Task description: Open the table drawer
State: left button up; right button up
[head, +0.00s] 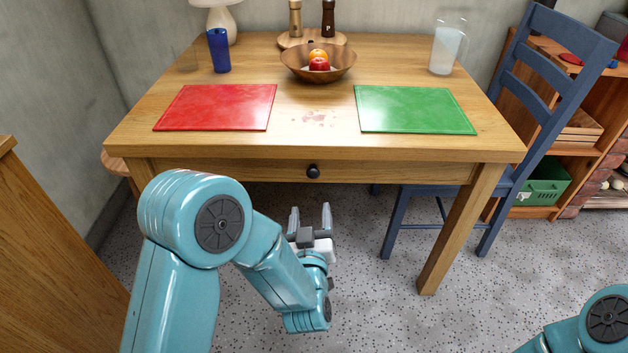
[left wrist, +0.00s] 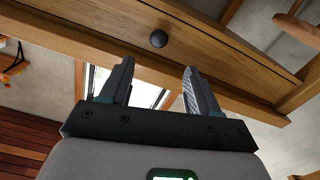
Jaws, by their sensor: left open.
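The wooden table (head: 330,143) has a drawer (head: 240,170) in its front, and the drawer looks shut. A round dark knob (head: 313,171) sits in the middle of the drawer front. My left gripper (head: 311,212) is open and empty, below the knob and apart from it. In the left wrist view the knob (left wrist: 159,39) shows beyond the open fingertips (left wrist: 158,68), on the drawer front (left wrist: 215,60). Of my right arm only a teal part shows at the lower right in the head view; its gripper is out of view.
On the table are a red mat (head: 217,107), a green mat (head: 414,109), a fruit bowl (head: 318,64), a blue cup (head: 218,50) and a pitcher (head: 447,46). A blue chair (head: 541,99) stands at the right. The speckled floor before the table is clear.

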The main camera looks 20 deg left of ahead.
aim_at(313, 176)
pick_arm(q)
jog(key=b+x, duration=0.1)
jog(key=x, duration=1.1)
jog(key=shift+f, duration=0.1)
grip_shut()
